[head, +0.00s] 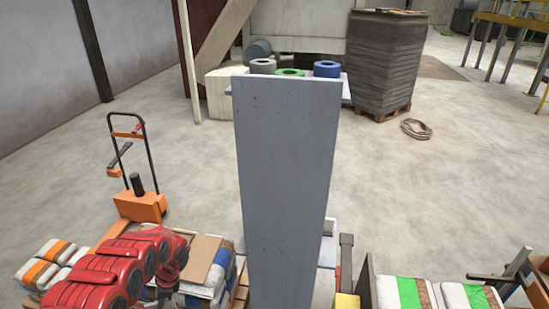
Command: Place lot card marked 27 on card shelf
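I see no lot card marked 27 and cannot make out a card shelf. A tall grey panel (285,170) fills the middle of the head view and hides much of what is behind it. A red, jointed form (105,270) at the lower left looks like my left arm. Its darker end (176,258) is near some stacked bags, but I cannot make out fingers or anything held. My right gripper does not show.
Bags with blue marks (218,272) lie left of the panel, green-marked bags (408,293) right. An orange pallet truck (140,205) stands left. Grey, green and blue rolls (327,69) sit behind the panel. A wrapped pallet stack (386,65) and coiled rope (416,129) are further back. Open floor lies right.

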